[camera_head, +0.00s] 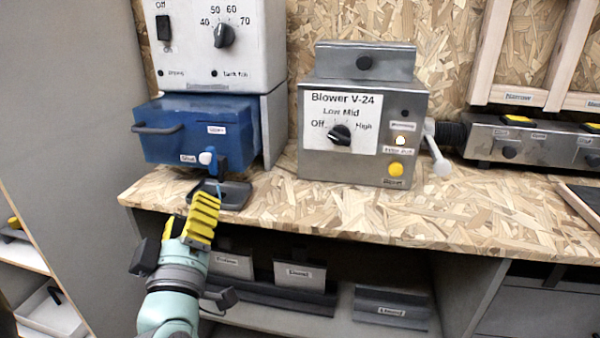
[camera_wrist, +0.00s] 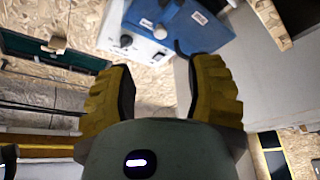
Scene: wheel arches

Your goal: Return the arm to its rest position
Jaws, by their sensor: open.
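My arm comes up from the bottom left in the head view. My gripper (camera_head: 203,210) has yellow ribbed fingers and is near the front edge of the wooden bench, close to a dark tray-like piece below the blue drawer box. In the wrist view my gripper (camera_wrist: 160,95) shows its two yellow fingers spread wide apart. Nothing is between them. The blue box (camera_wrist: 188,22) shows upside down beyond the fingertips.
A lower shelf (camera_head: 345,318) holds labelled grey pieces. The bench front is mostly clear.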

